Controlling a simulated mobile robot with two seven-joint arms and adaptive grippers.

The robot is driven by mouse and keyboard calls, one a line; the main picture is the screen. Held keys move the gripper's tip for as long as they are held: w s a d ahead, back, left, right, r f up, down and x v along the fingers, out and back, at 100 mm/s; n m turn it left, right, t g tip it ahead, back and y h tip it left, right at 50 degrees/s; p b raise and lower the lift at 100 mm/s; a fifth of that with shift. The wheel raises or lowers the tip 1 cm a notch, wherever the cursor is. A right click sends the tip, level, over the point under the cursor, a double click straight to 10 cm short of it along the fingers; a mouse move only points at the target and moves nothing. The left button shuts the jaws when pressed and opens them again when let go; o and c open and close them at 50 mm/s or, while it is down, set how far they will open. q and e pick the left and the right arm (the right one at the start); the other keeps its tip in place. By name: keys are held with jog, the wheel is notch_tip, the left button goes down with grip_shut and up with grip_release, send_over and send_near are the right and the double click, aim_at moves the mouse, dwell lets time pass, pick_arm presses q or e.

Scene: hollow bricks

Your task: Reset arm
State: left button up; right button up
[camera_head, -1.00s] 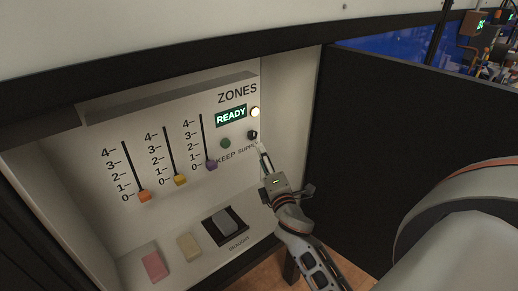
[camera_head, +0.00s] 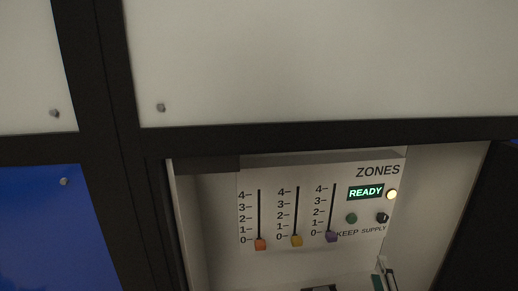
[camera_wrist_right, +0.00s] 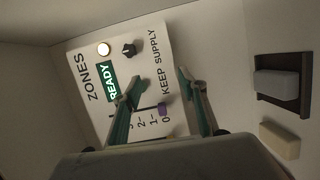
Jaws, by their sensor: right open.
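My right gripper (camera_head: 384,274) shows at the bottom edge of the head view, below the zones panel (camera_head: 280,200). In the right wrist view its two fingers (camera_wrist_right: 158,100) are spread apart with nothing between them, facing the panel (camera_wrist_right: 160,50). The panel has a lit green READY display (camera_head: 366,192), a lit white lamp (camera_head: 392,195), a green button (camera_head: 351,218) and a black supply knob (camera_head: 382,218). My left gripper is not in view.
The panel stands in a recessed cabinet with a dark frame (camera_head: 300,137). The wrist view shows a grey block in a dark holder (camera_wrist_right: 277,85) and a cream block (camera_wrist_right: 279,139). A dark door (camera_head: 490,230) stands at the right. White and blue panels surround the recess.

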jog(key=s+a+f+m+g+y, duration=0.3)
jog(key=s+a+f+m, duration=0.2)
jog(key=s+a+f, duration=0.3)
jog(key=s+a+f+m+g+y, duration=0.3)
jog(key=s+a+f+m, duration=0.2)
jog(key=s+f, duration=0.7)
jog(key=a+f, duration=0.1)
jog(key=a, duration=0.1)
jog(key=shift+a+f+m+y, duration=0.3)
jog(key=shift+a+f+y, duration=0.1)
